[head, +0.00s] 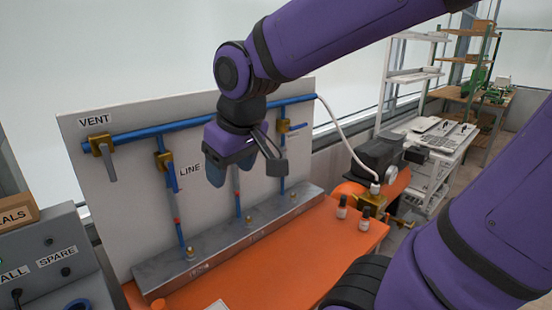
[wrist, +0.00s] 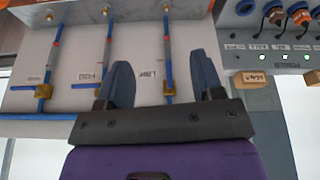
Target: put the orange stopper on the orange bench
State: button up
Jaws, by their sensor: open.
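The orange bench (head: 275,265) stands below the white pipe board in the head view. No other clear stopper shows. My gripper (head: 246,170) is in front of the board, above the bench and apart from it. In the wrist view its two dark fingers (wrist: 163,75) are spread with nothing between them, and the board and pipes appear upside down behind them.
The white board (head: 135,190) carries blue pipes (head: 200,122) with brass valves. Two small dark bottles (head: 342,207) and a black pump (head: 375,155) stand at the bench's right. A grey panel (head: 50,250) is at the left. The bench's middle is mostly clear.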

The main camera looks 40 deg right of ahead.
jog(key=s+d+r+m+t, duration=0.1)
jog(key=s+d+r, duration=0.2)
jog(key=s, duration=0.5)
jog(key=shift+s+m, duration=0.15)
jog(key=shift+m, duration=0.25)
